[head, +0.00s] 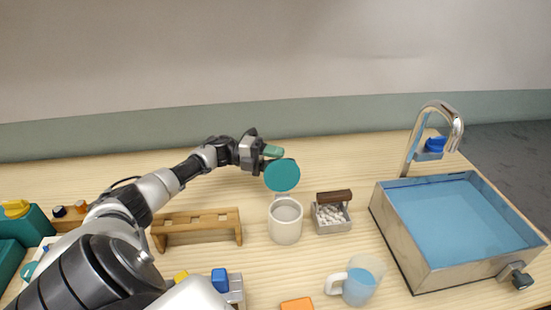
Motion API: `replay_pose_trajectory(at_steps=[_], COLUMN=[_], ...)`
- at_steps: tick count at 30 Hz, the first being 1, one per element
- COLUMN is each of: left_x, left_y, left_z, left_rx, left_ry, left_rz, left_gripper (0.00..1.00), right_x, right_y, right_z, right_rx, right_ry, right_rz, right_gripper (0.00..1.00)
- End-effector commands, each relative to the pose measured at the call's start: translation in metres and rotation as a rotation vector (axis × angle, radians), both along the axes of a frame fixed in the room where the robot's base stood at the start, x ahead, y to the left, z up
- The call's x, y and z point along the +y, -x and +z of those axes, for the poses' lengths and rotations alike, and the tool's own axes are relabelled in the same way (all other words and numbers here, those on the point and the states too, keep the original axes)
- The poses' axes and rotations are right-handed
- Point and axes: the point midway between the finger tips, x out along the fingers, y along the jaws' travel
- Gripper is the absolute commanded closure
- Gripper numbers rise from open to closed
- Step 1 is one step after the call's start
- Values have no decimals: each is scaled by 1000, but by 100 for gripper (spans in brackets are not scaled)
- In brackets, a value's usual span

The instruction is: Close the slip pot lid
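The slip pot (285,227) is a pale grey-white cylinder standing on the wooden table near the middle of the head view. Its round teal lid (282,176) stands open, tilted up at the pot's far side, and the pot's mouth shows uncovered. My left gripper (268,156) is just behind and to the left of the lid's upper edge. The lid partly hides the fingertips, so I cannot tell whether they touch it or how far apart they are. My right gripper is out of view.
A small tray of white pieces with a brown handle (334,197) stands right of the pot. A wooden rack (200,219) is at its left. A clear mug (358,285) and an orange block (297,304) are in front. A blue-filled sink (408,257) is at right.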

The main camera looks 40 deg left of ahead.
Motion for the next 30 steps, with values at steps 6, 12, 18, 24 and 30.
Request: replay_pose_trajectory(at_steps=[6,12,18,24,30], left_x=[0,0,0,-2,-8], left_y=[0,0,1,2,8], left_z=[0,0,0,2,8], left_rx=[0,0,-1,-24,-91], left_ry=[0,-1,-3,-34,-117], left_rz=[0,0,-1,-2,-4], left_gripper=[84,100,100,100,100], right_x=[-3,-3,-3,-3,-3], right_y=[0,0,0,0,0], right_z=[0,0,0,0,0], right_rx=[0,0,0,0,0], right_ry=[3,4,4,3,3], right_rz=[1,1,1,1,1], right_gripper=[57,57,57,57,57])
